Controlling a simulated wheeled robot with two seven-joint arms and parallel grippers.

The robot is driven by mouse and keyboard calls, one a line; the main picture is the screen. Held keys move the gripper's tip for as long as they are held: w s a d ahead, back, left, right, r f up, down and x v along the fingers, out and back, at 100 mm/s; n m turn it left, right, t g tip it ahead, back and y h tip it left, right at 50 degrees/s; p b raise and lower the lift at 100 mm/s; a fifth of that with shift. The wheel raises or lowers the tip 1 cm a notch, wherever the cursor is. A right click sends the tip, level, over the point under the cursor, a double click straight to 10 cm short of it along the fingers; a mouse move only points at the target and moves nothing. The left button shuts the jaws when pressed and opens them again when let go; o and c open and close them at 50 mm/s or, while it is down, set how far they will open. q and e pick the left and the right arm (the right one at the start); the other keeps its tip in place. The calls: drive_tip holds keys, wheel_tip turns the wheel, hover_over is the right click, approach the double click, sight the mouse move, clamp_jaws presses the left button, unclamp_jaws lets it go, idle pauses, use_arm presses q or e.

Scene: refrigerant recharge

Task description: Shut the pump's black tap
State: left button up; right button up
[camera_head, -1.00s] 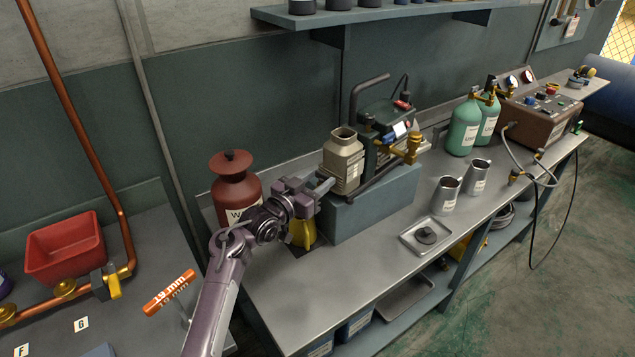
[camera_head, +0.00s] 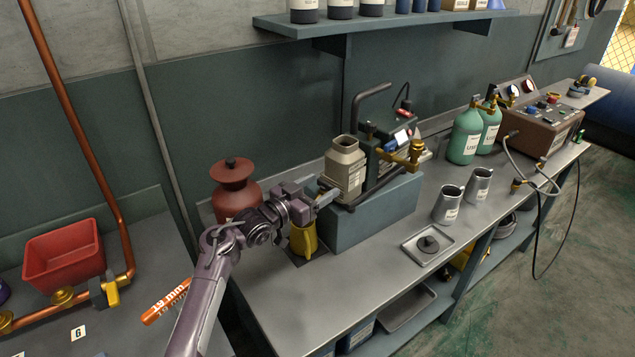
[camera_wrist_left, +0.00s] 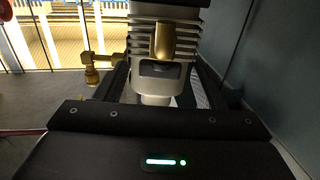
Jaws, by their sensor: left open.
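The pump (camera_head: 390,150) stands on a blue-grey block (camera_head: 375,212) on the bench. It has a beige ribbed body (camera_head: 344,172) at its left end, a black carrying handle and a brass fitting (camera_head: 415,153) at its right. I cannot make out the black tap for certain in either view. My left gripper (camera_head: 326,194) is open beside the lower left of the beige body. In the left wrist view, the pump's finned body (camera_wrist_left: 165,62) is straight ahead, with a brass cylinder (camera_wrist_left: 163,40) in front and a brass fitting (camera_wrist_left: 92,68) at the left. My right gripper is not in view.
A dark red vessel (camera_head: 235,190) stands behind my left arm, and a yellow object (camera_head: 304,240) is just below the gripper. Two metal jugs (camera_head: 448,205), a shallow tray (camera_head: 427,246) and green cylinders (camera_head: 465,135) stand to the right.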

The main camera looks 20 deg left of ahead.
use_arm(q)
wheel_tip(320, 180, up, 20)
drive_tip(key=b, duration=0.3)
idle(0.4)
